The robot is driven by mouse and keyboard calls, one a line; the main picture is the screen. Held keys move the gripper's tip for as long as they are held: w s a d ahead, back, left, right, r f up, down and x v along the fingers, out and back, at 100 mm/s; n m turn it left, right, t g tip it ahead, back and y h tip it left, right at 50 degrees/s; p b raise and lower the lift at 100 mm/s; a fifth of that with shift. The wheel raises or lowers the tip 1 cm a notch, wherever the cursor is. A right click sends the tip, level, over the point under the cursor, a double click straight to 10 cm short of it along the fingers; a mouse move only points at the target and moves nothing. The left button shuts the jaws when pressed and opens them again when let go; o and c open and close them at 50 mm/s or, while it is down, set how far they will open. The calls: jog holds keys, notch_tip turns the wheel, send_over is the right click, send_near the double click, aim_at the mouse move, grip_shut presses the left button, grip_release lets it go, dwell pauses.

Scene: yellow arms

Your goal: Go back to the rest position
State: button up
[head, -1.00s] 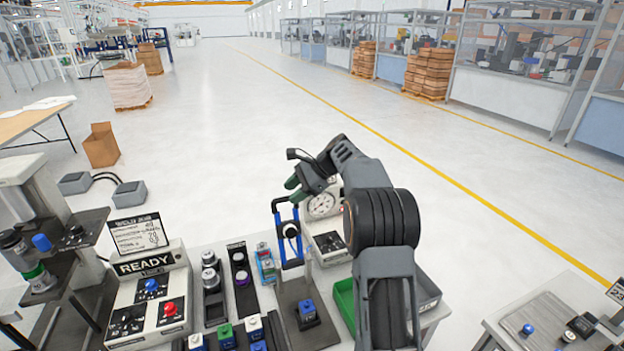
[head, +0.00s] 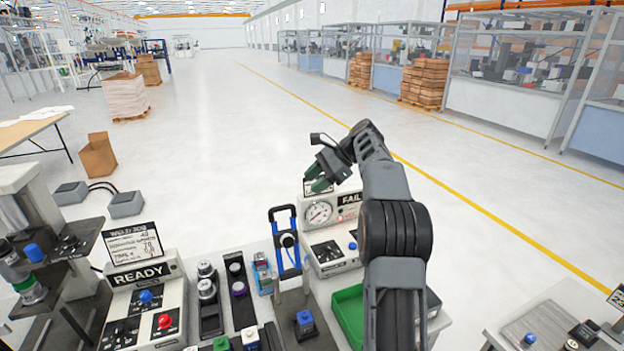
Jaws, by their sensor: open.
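My gripper (head: 314,182) is in the head view, at the end of my raised dark grey arm. Its green-tipped fingers point to the left and are open, with nothing seen between them. It hangs above the far edge of the workbench, just above and left of a white gauge box (head: 326,212) with a round dial and a "FAIL" sign. The gripper appears apart from the box. My arm hides part of the bench on the right.
Below stand a blue-handled fixture (head: 283,240), a green bin (head: 349,312) beside my arm, and a "READY" control box (head: 141,300). A press (head: 50,240) is at left, another table (head: 560,315) at right. Open floor (head: 215,130) lies beyond.

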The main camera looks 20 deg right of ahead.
notch_tip(320, 180, down, 8)
jog(key=s+d+n+h, duration=0.2)
jog(key=n+h, duration=0.1)
jog(key=n, duration=0.1)
jog(key=s+a+f+n+h+b, duration=0.1)
jog(key=s+a+n, duration=0.3)
jog(key=s, duration=0.4)
jog(key=s+a+f+n+t+h+b, duration=0.1)
jog(key=s+a+n+h, duration=0.2)
jog(key=s, duration=0.6)
jog(key=s+a+f+n+h, duration=0.1)
jog(key=s+a+n+h, duration=0.1)
jog(key=s+a+n, duration=0.4)
jog(key=shift+s+a+f+t+b, duration=0.4)
jog(key=shift+s+a, duration=0.35)
jog(key=shift+s, duration=0.95)
